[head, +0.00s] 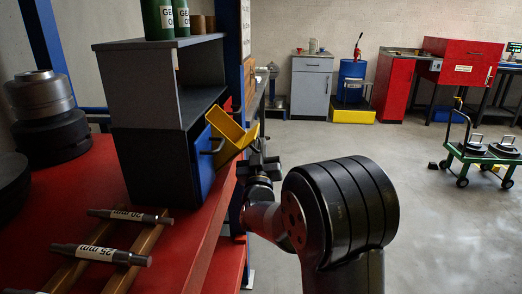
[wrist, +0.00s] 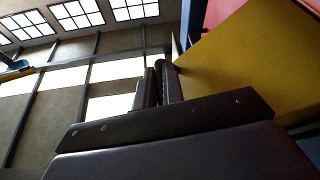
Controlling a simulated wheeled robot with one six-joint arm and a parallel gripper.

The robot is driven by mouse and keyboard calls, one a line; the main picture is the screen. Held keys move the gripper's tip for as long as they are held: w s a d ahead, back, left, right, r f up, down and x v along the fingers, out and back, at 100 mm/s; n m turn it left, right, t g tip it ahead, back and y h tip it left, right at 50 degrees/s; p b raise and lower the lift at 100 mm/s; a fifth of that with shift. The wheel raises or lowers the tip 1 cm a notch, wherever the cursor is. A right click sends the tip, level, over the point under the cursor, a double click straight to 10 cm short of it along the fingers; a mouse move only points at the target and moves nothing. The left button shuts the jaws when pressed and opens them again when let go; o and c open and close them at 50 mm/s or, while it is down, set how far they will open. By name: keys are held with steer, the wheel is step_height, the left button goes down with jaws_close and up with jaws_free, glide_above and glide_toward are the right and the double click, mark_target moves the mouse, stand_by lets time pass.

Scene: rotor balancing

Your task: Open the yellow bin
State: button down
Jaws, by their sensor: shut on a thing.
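The yellow bin (head: 231,134) is tilted outward from the dark cabinet on the red bench in the head view, with its top open. Its yellow face (wrist: 245,65) fills the upper right of the wrist view. My gripper (head: 259,163) is at the right side of the bin, close against its front. A dark bar, seemingly the bin's handle (wrist: 163,68), stands by the yellow face beyond the gripper's dark parts. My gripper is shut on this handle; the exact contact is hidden.
A blue bin (head: 203,160) with a black handle sits left of the yellow one. Green cans (head: 158,20) stand on the cabinet. Labelled shafts (head: 100,254) and heavy discs lie on the red bench (head: 188,245).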

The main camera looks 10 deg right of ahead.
steer(key=shift+a+r+n, duration=0.1)
steer(key=shift+r+n, duration=0.2)
steer(key=shift+n, duration=0.1)
steer(key=c, duration=1.5)
jaws_free()
steer(key=shift+w, duration=0.1)
steer(key=v, duration=1.1)
steer(key=shift+w, duration=0.1)
